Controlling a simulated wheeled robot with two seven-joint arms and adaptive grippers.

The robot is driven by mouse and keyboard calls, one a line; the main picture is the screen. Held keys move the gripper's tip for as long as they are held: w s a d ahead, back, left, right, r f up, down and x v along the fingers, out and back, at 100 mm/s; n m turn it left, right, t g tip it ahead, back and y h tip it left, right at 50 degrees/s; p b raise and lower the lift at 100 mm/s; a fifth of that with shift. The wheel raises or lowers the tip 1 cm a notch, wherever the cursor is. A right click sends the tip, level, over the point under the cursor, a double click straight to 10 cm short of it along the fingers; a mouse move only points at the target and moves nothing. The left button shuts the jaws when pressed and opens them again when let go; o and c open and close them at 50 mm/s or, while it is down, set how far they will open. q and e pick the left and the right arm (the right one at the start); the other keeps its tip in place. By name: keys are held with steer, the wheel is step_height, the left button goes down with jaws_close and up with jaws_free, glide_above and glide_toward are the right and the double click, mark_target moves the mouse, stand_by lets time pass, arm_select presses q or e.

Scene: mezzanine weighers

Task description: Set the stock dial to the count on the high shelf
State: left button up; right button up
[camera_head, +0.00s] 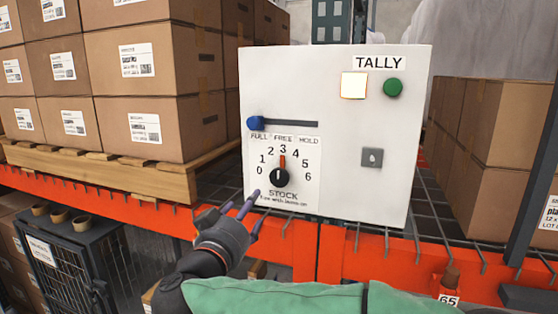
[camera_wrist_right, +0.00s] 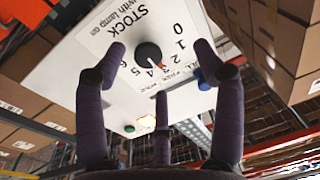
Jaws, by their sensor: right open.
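The white TALLY panel (camera_head: 335,180) stands on an orange rack beam. Its black stock dial (camera_head: 279,177) has a red pointer aimed up at 3, on a scale from 0 to 6; the dial also shows in the right wrist view (camera_wrist_right: 148,54). A blue slider knob (camera_head: 255,123) sits at the left end of its slot, above FULL. A square lamp (camera_head: 354,86) glows pale yellow beside a green button (camera_head: 393,88). My right gripper (camera_head: 241,209) is open and empty, below and left of the dial, its purple fingers spread and apart from it. My left gripper is out of view.
Stacked cartons (camera_head: 155,85) stand on a wooden pallet (camera_head: 120,175) at left. More cartons (camera_head: 490,150) are behind the panel at right. The orange beam (camera_head: 365,255) runs below it. A dark wire cage (camera_head: 65,265) is at lower left. No shelf count is clearly visible.

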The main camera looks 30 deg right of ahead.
mark_target(279, 176)
step_height(279, 176, up, 4)
steer(key=s+d+m+g+p, duration=0.1)
steer(key=s+d+g, duration=0.1)
steer(key=s, duration=0.1)
steer(key=shift+h, duration=0.3)
steer(key=p+x, duration=0.1)
steer(key=x, duration=0.9)
steer(key=shift+w+p, duration=0.35)
steer(key=shift+p, duration=0.05)
steer(key=shift+a, duration=0.1)
steer(key=c, duration=0.8)
steer(key=shift+s+r, duration=0.1)
steer(key=shift+r, duration=0.1)
steer(key=c, duration=0.3)
